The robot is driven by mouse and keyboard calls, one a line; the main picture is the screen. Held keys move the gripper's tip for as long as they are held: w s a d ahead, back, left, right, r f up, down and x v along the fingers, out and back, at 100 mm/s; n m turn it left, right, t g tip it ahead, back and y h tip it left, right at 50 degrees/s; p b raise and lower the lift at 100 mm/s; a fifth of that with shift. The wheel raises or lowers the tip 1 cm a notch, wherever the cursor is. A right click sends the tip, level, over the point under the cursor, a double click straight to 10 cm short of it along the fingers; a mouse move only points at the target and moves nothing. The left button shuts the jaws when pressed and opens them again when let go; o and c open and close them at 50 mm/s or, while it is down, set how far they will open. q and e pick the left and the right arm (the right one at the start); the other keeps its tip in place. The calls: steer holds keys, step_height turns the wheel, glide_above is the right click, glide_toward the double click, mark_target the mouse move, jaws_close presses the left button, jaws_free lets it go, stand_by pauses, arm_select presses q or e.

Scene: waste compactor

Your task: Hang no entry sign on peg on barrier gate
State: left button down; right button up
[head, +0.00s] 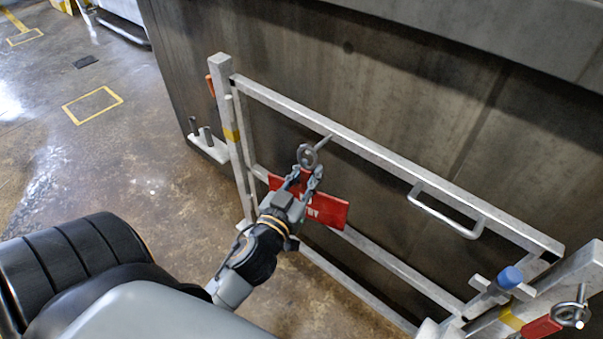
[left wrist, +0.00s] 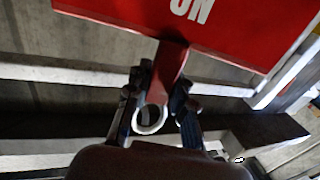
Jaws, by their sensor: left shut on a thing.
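The red no entry sign (head: 328,207) hangs from a metal ring (head: 307,156) at its top. My left gripper (head: 306,173) is shut on the sign's hanger just below the ring. In the left wrist view the hanger strap and ring (left wrist: 152,119) lie between the fingers (left wrist: 157,100), and the red plate (left wrist: 215,28) shows its white lettering upside down. The peg (head: 323,141) sticks out from the top rail of the barrier gate (head: 385,158). The ring overlaps the peg's tip in the head view; I cannot tell whether the peg passes through it. My right gripper is not in view.
A bent handle (head: 445,212) projects from the gate's top rail to the right. A blue knob (head: 510,277) and a red tag with a ring (head: 543,328) are at the right post. A dark wall (head: 410,90) stands behind the gate. Open floor (head: 150,150) lies left.

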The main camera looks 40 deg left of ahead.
arm_select(q)
steer(key=shift+w, duration=0.85)
steer(key=shift+w+d+f, duration=0.1)
steer(key=shift+w+f, duration=0.05)
steer(key=shift+w, duration=0.05)
steer(key=shift+w+f, duration=0.45)
steer(key=shift+w, duration=0.05)
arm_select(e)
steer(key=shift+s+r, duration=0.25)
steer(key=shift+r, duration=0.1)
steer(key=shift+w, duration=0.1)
arm_select(q)
steer(key=c, duration=1.3)
jaws_free()
steer(key=shift+c, duration=0.2)
steer(key=shift+o, duration=1.3)
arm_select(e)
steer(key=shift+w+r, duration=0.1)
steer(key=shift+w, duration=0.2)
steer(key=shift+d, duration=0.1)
